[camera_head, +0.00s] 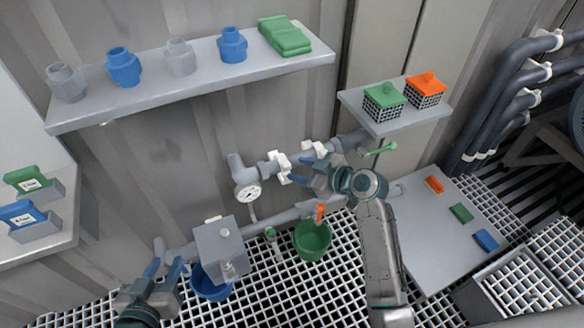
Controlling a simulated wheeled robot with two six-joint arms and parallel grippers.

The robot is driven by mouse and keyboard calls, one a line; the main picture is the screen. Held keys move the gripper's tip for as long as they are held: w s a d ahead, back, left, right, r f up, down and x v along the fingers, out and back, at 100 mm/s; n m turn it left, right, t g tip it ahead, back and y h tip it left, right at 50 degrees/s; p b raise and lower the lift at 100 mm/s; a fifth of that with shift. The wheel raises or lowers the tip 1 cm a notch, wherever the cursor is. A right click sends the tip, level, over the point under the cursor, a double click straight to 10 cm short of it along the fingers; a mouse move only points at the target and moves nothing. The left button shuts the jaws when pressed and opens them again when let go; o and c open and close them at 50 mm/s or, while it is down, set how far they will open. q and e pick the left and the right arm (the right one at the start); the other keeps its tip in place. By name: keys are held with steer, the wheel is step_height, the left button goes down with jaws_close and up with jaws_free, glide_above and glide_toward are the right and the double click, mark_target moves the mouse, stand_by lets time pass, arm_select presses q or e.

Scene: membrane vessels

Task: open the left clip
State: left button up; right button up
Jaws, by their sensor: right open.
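White clips sit on the grey pipe run at the wall: the left clip (278,164) and another white clip (316,148) to its right. My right gripper (296,170) is open, its blue fingertips pointing left, close beside the left clip. I cannot tell whether they touch it, or whether the clip is open. My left gripper (164,268) is at the lower left, away from the clips; its blue fingers stand apart with nothing seen between them.
A pressure gauge (247,193) hangs just left of the clips. Below are a grey box (215,246), a blue bucket (211,290) and a green bucket (313,246). A green handle (381,149) and an orange handle (320,213) stick out nearby. A shelf (180,89) runs above.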

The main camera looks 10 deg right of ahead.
mark_target(289, 167)
arm_select(q)
steer(key=shift+w+a+r+t, duration=0.1)
steer(key=shift+w+r+t, duration=0.25)
steer(key=shift+r, duration=0.15)
steer(key=shift+w+r+t, duration=0.3)
steer(key=shift+r+t, duration=0.05)
steer(key=shift+r, duration=0.15)
arm_select(e)
steer(key=shift+x, duration=1.9)
steer(key=shift+f, duration=0.15)
jaws_close()
